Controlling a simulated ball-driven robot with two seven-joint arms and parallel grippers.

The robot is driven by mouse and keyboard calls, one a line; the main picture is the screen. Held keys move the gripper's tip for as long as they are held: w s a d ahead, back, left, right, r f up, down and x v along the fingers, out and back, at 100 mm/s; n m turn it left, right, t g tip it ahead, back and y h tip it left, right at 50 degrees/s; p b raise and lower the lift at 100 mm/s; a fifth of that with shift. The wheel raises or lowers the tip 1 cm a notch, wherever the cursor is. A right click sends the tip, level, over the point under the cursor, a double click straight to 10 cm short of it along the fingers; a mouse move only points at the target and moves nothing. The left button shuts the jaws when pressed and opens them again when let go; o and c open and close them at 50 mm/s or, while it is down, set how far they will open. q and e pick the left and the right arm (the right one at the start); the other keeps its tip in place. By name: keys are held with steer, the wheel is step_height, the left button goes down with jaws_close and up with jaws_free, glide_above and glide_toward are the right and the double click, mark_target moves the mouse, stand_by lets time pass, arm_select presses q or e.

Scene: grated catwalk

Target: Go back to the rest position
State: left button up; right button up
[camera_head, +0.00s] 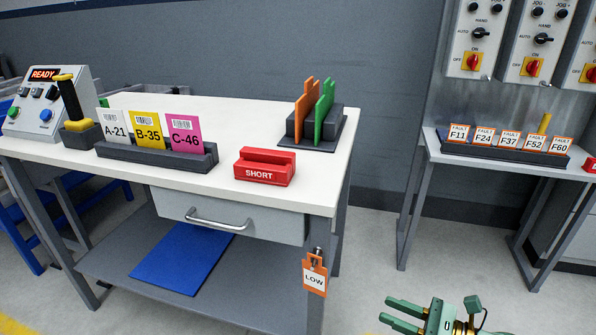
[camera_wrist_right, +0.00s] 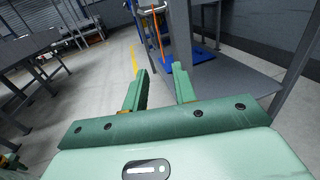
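My right gripper (camera_head: 388,310) is green and shows at the bottom right of the head view, low over the floor and to the right of the white workbench (camera_head: 262,120). Its two fingers point left, parted and with nothing between them. In the right wrist view the same two fingers (camera_wrist_right: 162,82) stand apart with bare floor and a bench leg beyond. My left gripper is not in the head view. A green piece at the lower left edge of the wrist view is too cut off to tell.
The workbench holds a card rack (camera_head: 160,158), a red SHORT block (camera_head: 264,172), a stand with orange and green plates (camera_head: 312,128) and a READY console (camera_head: 45,105). A LOW tag (camera_head: 314,278) hangs at its corner. A second table (camera_head: 480,160) stands right. Floor between is clear.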

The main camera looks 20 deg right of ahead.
steer(key=s+d+f+m+g+h+p, duration=0.35)
steer(key=s+f+m+h+p, duration=1)
steer(key=m, duration=1.35)
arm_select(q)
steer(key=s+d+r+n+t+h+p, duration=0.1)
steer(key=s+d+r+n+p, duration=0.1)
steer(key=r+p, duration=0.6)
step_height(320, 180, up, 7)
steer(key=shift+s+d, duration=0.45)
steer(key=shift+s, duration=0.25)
arm_select(e)
steer(key=s+a+f+m+g, duration=0.3)
steer(key=s+m, duration=0.1)
steer(key=s, duration=0.8)
steer(key=s+a+f+m+g+y, duration=0.1)
steer(key=s+m, duration=0.4)
steer(key=s, duration=0.8)
steer(key=s+a+f+m+g, duration=0.4)
steer(key=s+a+g, duration=0.2)
steer(key=s, duration=0.7)
steer(key=shift+f+m+y, duration=0.3)
steer(key=shift+f+y, duration=0.05)
steer(key=shift+w, duration=0.1)
